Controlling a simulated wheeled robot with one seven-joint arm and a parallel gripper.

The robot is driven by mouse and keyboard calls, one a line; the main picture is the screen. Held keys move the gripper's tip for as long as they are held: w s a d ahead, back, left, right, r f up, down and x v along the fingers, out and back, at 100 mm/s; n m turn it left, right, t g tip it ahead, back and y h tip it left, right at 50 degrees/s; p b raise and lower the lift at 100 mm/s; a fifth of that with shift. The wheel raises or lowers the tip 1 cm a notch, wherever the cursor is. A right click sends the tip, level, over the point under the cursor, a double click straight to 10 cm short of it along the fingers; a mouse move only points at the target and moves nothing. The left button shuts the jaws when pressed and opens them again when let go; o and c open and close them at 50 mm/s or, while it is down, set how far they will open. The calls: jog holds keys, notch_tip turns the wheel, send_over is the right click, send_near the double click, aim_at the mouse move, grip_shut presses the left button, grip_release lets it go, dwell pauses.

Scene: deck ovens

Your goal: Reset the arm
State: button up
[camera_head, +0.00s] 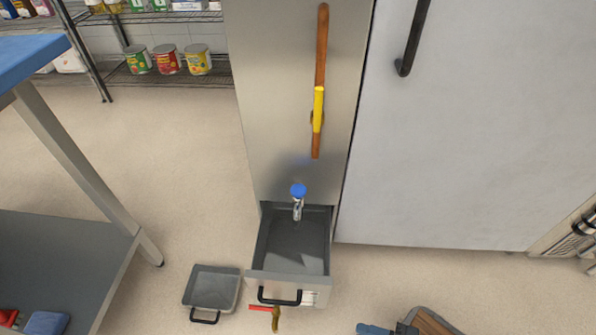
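My gripper is not in view, and I cannot see whether it holds anything. A tall steel cabinet (275,120) stands in the middle. A grey drawer or pan (268,240) sticks out at its foot, with a black handle (280,298) on its front. A tap with a blue knob (298,190) sits above the drawer's back. A long brown handle with a yellow part (318,110) runs down the cabinet's face.
A grey pan (236,280) lies on the floor left of the drawer. A red-handled valve (262,308) shows below the drawer. A steel table (60,245) stands left, a large pale door (460,140) right. A blue and brown object (374,329) is cut off at the bottom.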

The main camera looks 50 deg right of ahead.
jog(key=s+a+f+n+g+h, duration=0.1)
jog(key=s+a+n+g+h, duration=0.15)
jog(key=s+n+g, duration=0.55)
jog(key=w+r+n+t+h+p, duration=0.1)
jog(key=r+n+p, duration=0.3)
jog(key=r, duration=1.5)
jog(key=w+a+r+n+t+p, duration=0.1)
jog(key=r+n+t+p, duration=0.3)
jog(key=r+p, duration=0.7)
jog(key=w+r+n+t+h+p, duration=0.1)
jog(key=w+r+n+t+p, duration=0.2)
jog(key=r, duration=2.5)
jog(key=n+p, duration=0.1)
jog(key=p, duration=0.3)
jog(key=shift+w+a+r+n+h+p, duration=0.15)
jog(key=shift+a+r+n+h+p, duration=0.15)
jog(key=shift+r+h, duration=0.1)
